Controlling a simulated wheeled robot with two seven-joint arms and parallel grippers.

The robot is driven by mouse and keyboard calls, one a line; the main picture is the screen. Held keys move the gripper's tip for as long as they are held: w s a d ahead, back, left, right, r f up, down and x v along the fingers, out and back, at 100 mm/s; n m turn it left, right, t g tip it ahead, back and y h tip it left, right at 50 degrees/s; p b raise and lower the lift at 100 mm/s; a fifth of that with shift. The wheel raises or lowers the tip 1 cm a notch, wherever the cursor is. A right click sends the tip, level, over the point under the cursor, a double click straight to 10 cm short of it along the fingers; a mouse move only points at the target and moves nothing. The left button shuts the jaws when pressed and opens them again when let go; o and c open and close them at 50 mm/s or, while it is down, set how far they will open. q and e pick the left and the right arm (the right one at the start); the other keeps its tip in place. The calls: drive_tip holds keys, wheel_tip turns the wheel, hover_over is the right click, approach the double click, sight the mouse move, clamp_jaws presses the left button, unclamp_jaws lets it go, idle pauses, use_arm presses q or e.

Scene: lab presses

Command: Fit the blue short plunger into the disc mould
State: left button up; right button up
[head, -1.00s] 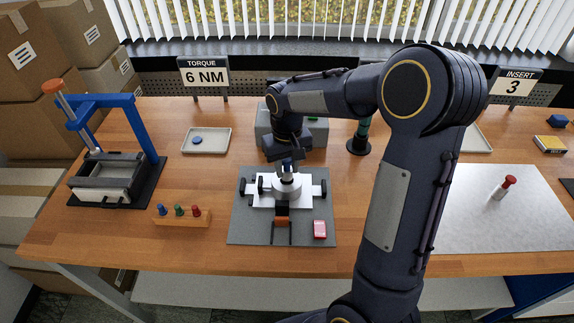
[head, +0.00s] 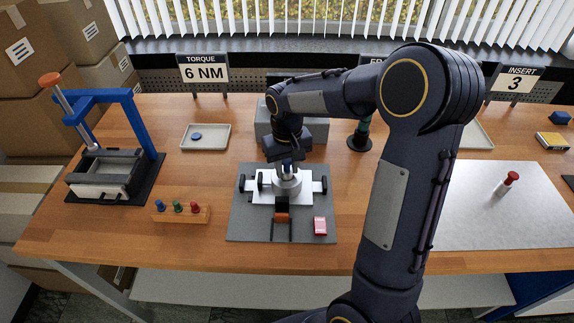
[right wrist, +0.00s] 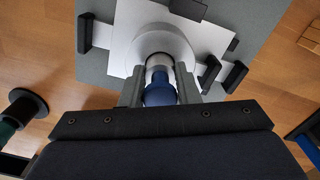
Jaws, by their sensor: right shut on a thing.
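The disc mould (head: 287,184) is a pale round body on a white plate, fixed on a grey mat; it also shows in the right wrist view (right wrist: 168,41). My right gripper (head: 286,167) is over the mould and shut on the blue short plunger (right wrist: 160,90). The plunger has a blue knob and a metal shaft. Its shaft points down at the mould's centre, and its lower end is hidden or at the mouth, so I cannot tell how deep it sits. My left gripper is out of view.
A wooden rack (head: 181,214) with blue, green and red pegs stands left of the mat (head: 250,225). A blue-framed press (head: 115,150) is at left. A red-topped plunger (head: 506,184) stands on the pale sheet (head: 490,225) at right.

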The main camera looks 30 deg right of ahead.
sight(287, 161)
drive_tip(key=shift+f, duration=0.4)
drive_tip(key=o, duration=1.1)
drive_tip(key=shift+c, duration=0.2)
wheel_tip(287, 161, up, 8)
drive_tip(key=shift+f, duration=0.2)
drive_tip(key=shift+r, duration=0.1)
